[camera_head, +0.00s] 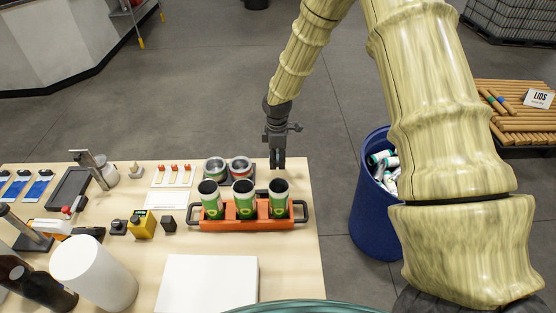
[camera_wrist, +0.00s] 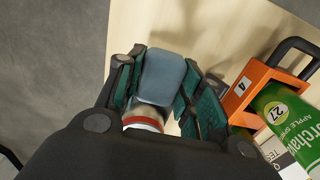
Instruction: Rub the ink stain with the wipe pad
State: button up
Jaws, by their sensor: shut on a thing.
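My gripper (camera_head: 277,164) points down over the far right part of the table, behind the orange can carrier. In the wrist view my gripper (camera_wrist: 168,90) is shut, its green-padded fingers on either side of a grey-blue block that looks like the wipe pad (camera_wrist: 163,75). A whitish round piece with a red band (camera_wrist: 143,121) shows below the block, partly hidden by my gripper; I cannot tell whether it belongs to the pad. I cannot make out an ink stain in either view.
The orange carrier (camera_head: 248,224) holds three green cans (camera_head: 243,200). Two open tins (camera_head: 215,170) stand behind it. A white cylinder (camera_head: 93,272) and a white board (camera_head: 210,280) are nearer. A blue bin (camera_head: 372,225) stands off the table's right edge.

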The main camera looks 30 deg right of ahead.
jog(key=shift+s+r+p, duration=0.1)
jog(key=shift+r+p, duration=0.55)
jog(key=shift+r, duration=0.8)
jog(key=shift+f, duration=0.1)
